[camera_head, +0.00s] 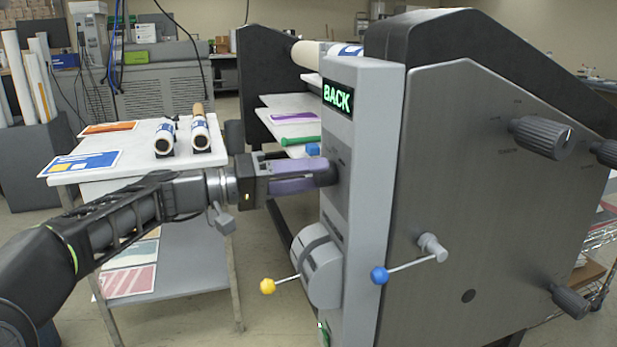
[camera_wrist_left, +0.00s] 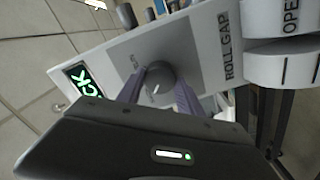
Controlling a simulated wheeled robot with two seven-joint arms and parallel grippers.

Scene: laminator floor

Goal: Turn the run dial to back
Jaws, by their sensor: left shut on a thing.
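The run dial (camera_wrist_left: 157,88) is a dark round knob on the grey front panel of the laminator. A lit green display reading BACK (camera_head: 338,97) sits above it, and it also shows in part in the left wrist view (camera_wrist_left: 86,82). My left gripper (camera_head: 326,173) reaches in from the left and is shut on the run dial, with a purple finger on each side of it in the left wrist view. In the head view the gripper hides much of the dial. My right gripper is not in view.
Below the dial is a grey roll gap drum (camera_head: 318,265) with a yellow-knobbed lever (camera_head: 268,286). A blue-knobbed crank (camera_head: 379,275) sticks out to its right. A white table (camera_head: 110,165) with rolls and prints stands at the left.

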